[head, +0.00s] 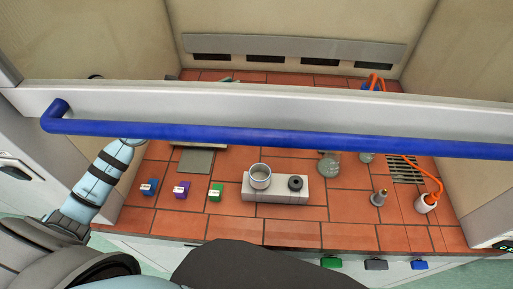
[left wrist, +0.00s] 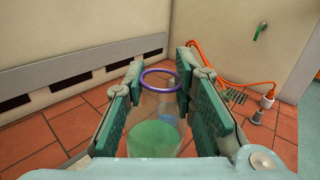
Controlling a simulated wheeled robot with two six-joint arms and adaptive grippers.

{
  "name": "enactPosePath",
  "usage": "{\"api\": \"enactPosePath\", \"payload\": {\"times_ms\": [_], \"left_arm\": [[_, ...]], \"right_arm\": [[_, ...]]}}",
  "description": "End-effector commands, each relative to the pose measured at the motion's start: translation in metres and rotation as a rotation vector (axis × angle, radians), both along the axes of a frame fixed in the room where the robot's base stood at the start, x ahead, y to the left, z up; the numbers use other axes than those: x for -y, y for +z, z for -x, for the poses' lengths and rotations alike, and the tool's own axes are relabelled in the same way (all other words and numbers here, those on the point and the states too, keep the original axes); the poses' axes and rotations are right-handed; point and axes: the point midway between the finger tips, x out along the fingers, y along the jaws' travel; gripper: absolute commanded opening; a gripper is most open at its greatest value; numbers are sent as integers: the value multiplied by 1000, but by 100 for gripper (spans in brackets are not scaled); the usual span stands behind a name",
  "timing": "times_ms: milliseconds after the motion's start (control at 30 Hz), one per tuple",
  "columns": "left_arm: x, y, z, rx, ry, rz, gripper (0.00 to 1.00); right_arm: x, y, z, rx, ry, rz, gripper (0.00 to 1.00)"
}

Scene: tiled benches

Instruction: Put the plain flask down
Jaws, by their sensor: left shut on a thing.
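In the left wrist view my left gripper (left wrist: 160,82) is shut on a clear glass flask (left wrist: 155,138). The flask holds green liquid and has a purple ring (left wrist: 160,79) at its top. The green finger pads press on it from both sides. In the head view my left arm (head: 98,180) reaches in from the left and passes behind the hood's front beam, which hides most of the gripper and the held flask. I cannot tell whether the flask touches the tiles. My right gripper is not in view.
A blue handle bar (head: 280,134) crosses the hood front. On the tiles are a grey mat (head: 195,162), blue (head: 149,187), purple (head: 181,190) and green (head: 215,192) blocks, a white block (head: 275,197) bearing a cup (head: 260,176), and a conical flask (head: 328,166). An orange hose (head: 412,163) lies right.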

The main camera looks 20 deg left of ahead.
Motion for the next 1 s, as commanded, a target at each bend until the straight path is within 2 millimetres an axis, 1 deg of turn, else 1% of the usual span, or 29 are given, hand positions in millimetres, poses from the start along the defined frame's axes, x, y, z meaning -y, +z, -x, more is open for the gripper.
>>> {"api": "enactPosePath", "payload": {"times_ms": [33, 67, 100, 167, 200, 300, 400, 533, 600, 700, 1000], "left_arm": [[0, -17, 0, -8, 2, 8, 0], [0, -27, 0, -9, 2, 7, 0], [1, -42, 0, -9, 1, 9, 0], [1, -66, 0, -7, -1, 6, 0], [2, -81, 0, -6, -2, 7, 0], [2, -116, 0, -5, -3, 5, 0], [3, -138, 0, -3, -5, 4, 0], [3, -153, 0, -2, -5, 3, 0], [3, -167, 0, -2, -6, 2, 0], [3, -183, 0, -1, -6, 3, 0], [3, -185, 0, 1, -7, -1, 0]], "right_arm": [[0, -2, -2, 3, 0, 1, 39], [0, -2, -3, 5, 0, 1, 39], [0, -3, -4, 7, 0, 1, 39], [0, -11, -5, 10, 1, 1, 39], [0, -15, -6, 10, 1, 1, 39], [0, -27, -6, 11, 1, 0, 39], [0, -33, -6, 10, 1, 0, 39], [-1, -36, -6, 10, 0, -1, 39], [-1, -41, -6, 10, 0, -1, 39], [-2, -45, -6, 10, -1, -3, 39], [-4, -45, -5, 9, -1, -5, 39]]}}
